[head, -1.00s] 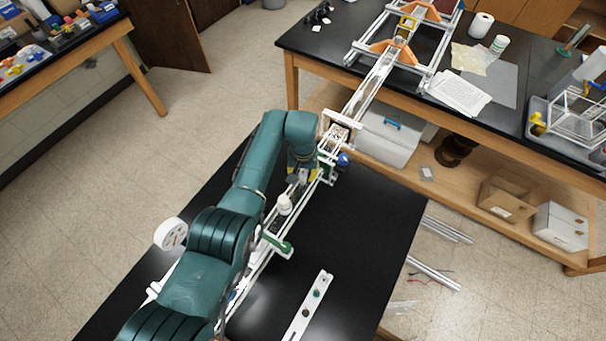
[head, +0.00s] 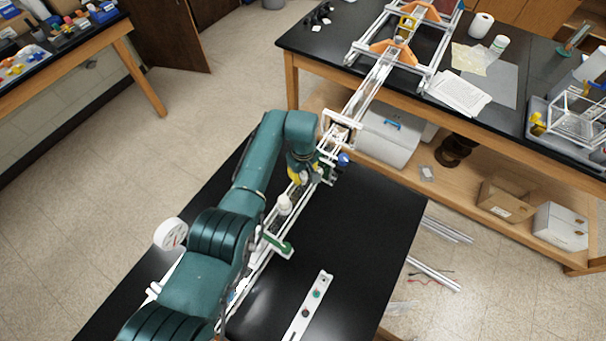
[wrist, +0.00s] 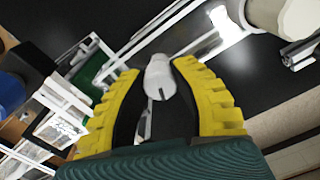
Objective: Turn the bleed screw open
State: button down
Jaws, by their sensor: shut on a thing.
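The bleed screw (wrist: 158,80) is a small pale grey knob with a dark slot, in the middle of the wrist view. My gripper (wrist: 156,66) has yellow ribbed fingers, one on each side of the screw, and is shut on it. In the head view my gripper (head: 298,176) points down at the white rail assembly (head: 268,243), near the far edge of the black table. The screw itself is hidden there behind my gripper and arm.
A round gauge (head: 171,233) is at the left.

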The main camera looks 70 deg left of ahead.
aim_at(303, 174)
dwell(0.5)
jog(key=c, duration=0.8)
grip_release()
jog(key=shift+r, duration=0.1)
notch_tip(303, 174, up, 12)
jog(key=shift+f, duration=0.1)
